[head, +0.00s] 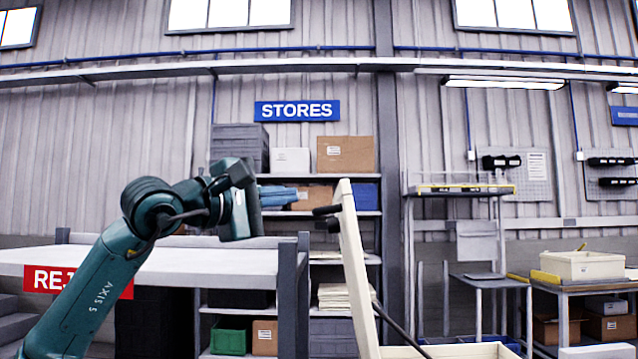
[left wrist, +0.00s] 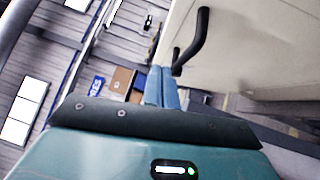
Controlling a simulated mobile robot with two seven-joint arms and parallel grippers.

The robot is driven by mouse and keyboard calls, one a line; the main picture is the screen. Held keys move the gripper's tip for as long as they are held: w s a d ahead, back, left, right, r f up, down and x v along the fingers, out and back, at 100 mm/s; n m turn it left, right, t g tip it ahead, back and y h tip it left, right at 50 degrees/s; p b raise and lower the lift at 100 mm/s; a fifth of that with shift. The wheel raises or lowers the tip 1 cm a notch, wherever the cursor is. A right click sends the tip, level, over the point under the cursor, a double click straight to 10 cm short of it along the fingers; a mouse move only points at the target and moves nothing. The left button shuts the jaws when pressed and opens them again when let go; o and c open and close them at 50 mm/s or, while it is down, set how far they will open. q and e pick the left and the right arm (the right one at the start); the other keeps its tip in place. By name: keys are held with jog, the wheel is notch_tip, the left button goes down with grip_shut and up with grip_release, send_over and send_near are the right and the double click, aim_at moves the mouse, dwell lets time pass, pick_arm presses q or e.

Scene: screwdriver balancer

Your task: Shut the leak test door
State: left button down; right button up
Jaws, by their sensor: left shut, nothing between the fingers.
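The leak test door (head: 355,265) is a cream panel seen nearly edge-on in the head view, standing open and slightly tilted. Its black bar handle (head: 326,211) sticks out to the left near the top. In the left wrist view the door (left wrist: 255,45) fills the upper right, with the handle (left wrist: 192,45) on its face. My left gripper (head: 296,196) is left of the handle, its blue fingers shut and empty. The fingertips (left wrist: 163,69) appear close to the handle's end; I cannot tell whether they touch. My right gripper is out of view.
A cream casing (head: 470,351) and a dark rod (head: 402,332) are at the door's lower right. A white-topped reject table (head: 215,265) stands behind my left arm. Shelves with boxes (head: 346,154) are behind. A bench with a cream bin (head: 582,265) is at right.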

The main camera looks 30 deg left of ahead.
pick_arm(q)
jog(key=w+d, duration=0.1)
jog(key=w, duration=0.1)
jog(key=w+d+r+p, duration=0.1)
jog(key=w+d, duration=0.1)
jog(key=shift+d, duration=0.15)
jog(key=shift+w+d, duration=0.25)
jog(key=shift+d, duration=0.05)
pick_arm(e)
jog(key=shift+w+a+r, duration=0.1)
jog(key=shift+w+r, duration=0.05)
pick_arm(q)
jog(key=shift+r, duration=0.1)
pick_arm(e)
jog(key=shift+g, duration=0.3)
